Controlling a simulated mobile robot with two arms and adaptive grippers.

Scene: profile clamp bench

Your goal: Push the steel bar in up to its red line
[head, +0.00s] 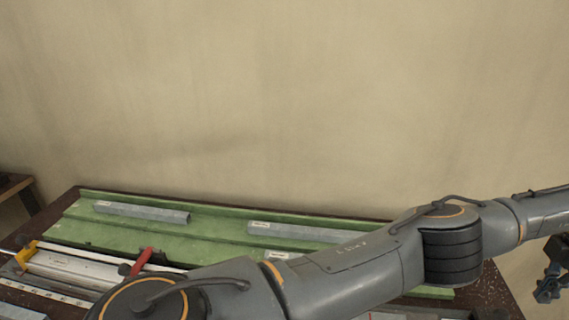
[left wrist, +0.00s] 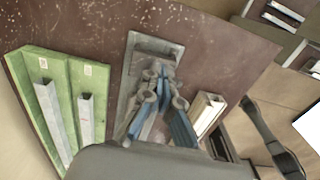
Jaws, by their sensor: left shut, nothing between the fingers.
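My left arm crosses the head view from lower left to the right edge. My left gripper (head: 548,285) is partly cut off at that edge, low down. In the left wrist view, the left gripper (left wrist: 160,72) is shut and empty, its fingers meeting in front of a grey metal plate (left wrist: 132,62) on the brown bench. I cannot tell whether it touches the plate. Several grey metal bars show, one on the green tray (head: 140,212) and another to its right (head: 290,230).
The green tray (head: 215,220) lies at the back of the bench before a bare wall. A silver fixture (head: 75,268) with a yellow end and red lever (head: 141,262) stands front left. A pale channel (left wrist: 207,112) is right of the gripper in the wrist view.

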